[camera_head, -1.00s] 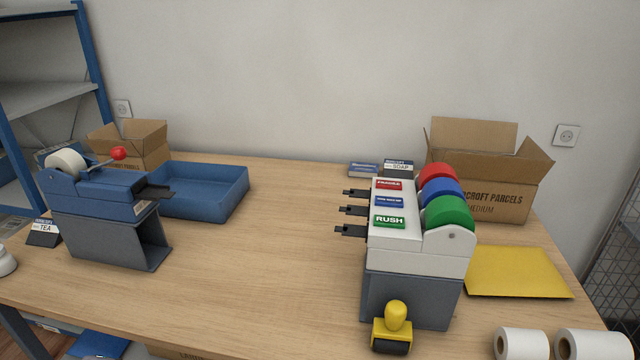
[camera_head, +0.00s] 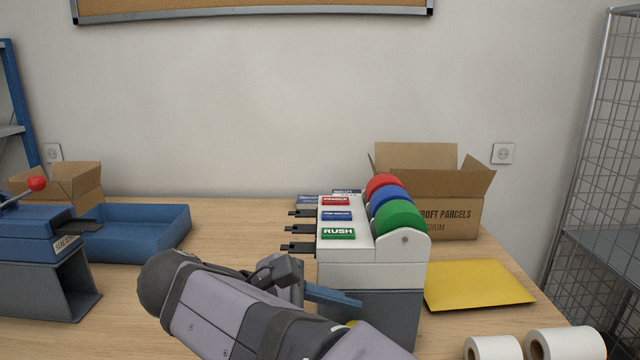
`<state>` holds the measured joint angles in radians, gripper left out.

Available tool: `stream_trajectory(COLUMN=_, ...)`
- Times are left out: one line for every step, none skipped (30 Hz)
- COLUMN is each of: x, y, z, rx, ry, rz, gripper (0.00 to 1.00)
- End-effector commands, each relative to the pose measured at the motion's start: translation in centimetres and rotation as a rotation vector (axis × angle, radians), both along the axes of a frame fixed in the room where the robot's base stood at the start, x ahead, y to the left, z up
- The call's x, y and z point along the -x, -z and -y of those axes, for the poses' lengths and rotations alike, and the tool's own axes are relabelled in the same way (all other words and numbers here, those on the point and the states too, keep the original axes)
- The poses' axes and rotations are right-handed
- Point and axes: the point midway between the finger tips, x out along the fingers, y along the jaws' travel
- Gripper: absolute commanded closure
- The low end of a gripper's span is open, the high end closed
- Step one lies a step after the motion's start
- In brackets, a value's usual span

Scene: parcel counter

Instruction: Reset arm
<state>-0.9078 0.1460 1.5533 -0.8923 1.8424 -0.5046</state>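My arm reaches in from the bottom edge, in front of the label dispenser. A dark part with blue finger-like pieces, which looks like my gripper (camera_head: 333,299), shows beside the arm at the dispenser's lower left. Whether it is open or shut cannot be made out, and I see nothing held in it. I cannot tell whether it touches the dispenser.
The white label dispenser (camera_head: 345,262) with red, blue and green rolls stands at centre right. A yellow stamp is mostly hidden behind my arm. A blue tray (camera_head: 150,222), tape sealer (camera_head: 40,262), open carton (camera_head: 452,215), yellow envelope (camera_head: 478,285) and white rolls (camera_head: 565,343) surround it.

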Motion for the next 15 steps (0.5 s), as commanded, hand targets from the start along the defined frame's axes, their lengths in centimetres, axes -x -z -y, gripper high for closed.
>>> stream_trajectory(x=0.2, y=1.0, z=2.4, rx=-0.002, ry=0.090, rz=0.047, gripper=0.61)
stream_trajectory(x=0.4, y=1.3, z=3.7, rx=-0.002, ry=0.144, rz=0.079, gripper=0.61)
stream_trajectory(x=0.8, y=1.8, z=5.5, rx=-0.003, ry=0.216, rz=0.124, gripper=0.61)
stream_trajectory(x=1.1, y=2.2, z=6.9, rx=-0.003, ry=0.274, rz=0.160, gripper=0.61)
stream_trajectory(x=1.5, y=2.5, z=8.5, rx=-0.004, ry=0.334, rz=0.197, gripper=0.61)
stream_trajectory(x=2.2, y=2.9, z=10.7, rx=-0.005, ry=0.417, rz=0.246, gripper=0.61)
stream_trajectory(x=2.8, y=3.2, z=12.4, rx=-0.006, ry=0.481, rz=0.281, gripper=0.61)
stream_trajectory(x=3.5, y=3.3, z=13.9, rx=-0.014, ry=0.537, rz=0.308, gripper=0.61)
stream_trajectory(x=4.4, y=3.5, z=15.7, rx=-0.027, ry=0.604, rz=0.331, gripper=0.61)
stream_trajectory(x=5.2, y=3.6, z=16.9, rx=-0.044, ry=0.648, rz=0.334, gripper=0.61)
stream_trajectory(x=5.8, y=3.8, z=17.8, rx=-0.066, ry=0.685, rz=0.332, gripper=0.61)
stream_trajectory(x=6.6, y=4.3, z=18.5, rx=-0.096, ry=0.723, rz=0.318, gripper=0.61)
stream_trajectory(x=7.2, y=4.7, z=18.9, rx=-0.122, ry=0.748, rz=0.304, gripper=0.61)
stream_trajectory(x=7.7, y=5.1, z=19.2, rx=-0.149, ry=0.771, rz=0.289, gripper=0.61)
stream_trajectory(x=8.3, y=5.5, z=19.4, rx=-0.188, ry=0.798, rz=0.266, gripper=0.61)
